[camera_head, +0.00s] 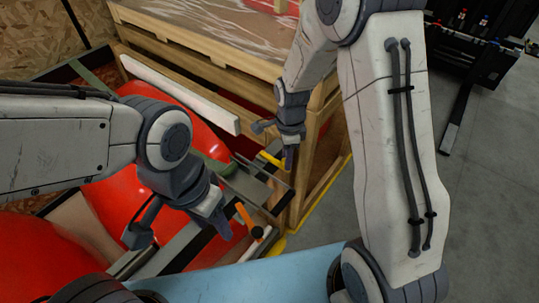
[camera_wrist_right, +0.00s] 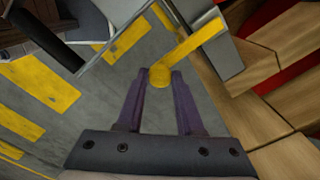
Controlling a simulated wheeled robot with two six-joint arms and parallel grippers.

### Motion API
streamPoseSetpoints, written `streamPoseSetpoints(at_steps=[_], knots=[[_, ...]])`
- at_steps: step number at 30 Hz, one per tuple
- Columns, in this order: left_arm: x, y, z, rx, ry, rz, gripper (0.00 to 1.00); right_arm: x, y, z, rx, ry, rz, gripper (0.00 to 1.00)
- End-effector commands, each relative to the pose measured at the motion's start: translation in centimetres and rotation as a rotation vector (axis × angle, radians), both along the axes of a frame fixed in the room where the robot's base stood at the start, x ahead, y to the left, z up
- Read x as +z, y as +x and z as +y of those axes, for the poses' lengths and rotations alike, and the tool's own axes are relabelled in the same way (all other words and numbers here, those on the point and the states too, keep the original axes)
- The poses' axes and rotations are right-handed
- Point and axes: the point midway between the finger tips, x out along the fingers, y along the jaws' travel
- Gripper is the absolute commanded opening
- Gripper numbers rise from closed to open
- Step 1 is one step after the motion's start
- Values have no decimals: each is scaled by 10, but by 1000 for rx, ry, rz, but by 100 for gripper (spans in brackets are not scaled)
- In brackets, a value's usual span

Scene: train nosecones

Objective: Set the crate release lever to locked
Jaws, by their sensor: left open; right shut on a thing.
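A yellow lever (camera_head: 271,160) sits on the dark metal frame beside the wooden crate in the head view. My right gripper (camera_head: 275,143) is at this lever. In the right wrist view the lever (camera_wrist_right: 190,48) slants down-left, with its rounded end between my right fingertips (camera_wrist_right: 160,78), shut on it. An orange lever (camera_head: 246,214) with a black knob stands nearer on the same frame. My left gripper (camera_head: 182,232) is open and empty, with its fingers spread above the frame, left of the orange lever. I cannot read any locked marking.
A large wooden crate (camera_head: 195,48) stands at the back. Glossy red nosecones (camera_head: 122,190) lie on the left under my left arm. A light blue surface (camera_head: 270,278) is at the front. Grey floor (camera_head: 490,190) is free on the right.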

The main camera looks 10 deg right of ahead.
Motion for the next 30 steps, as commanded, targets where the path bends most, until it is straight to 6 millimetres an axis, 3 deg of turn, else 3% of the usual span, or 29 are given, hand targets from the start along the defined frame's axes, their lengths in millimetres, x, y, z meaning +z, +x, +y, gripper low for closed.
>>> streamPoseSetpoints(at_steps=[15, 16, 18, 30], knots=[[0, 0, 0, 0, 0, 0, 50, 2, -1, -7, -39, 2, -5, 0], [0, 0, 0, 0, 0, 0, 50, 2, -1, -7, -39, 2, -5, 40], [0, 0, 0, 0, 0, 0, 50, 2, -2, -7, -38, 2, -4, 67], [-1, 0, 0, 0, 0, 0, 50, 6, -2, -7, -37, 1, -3, 67]])
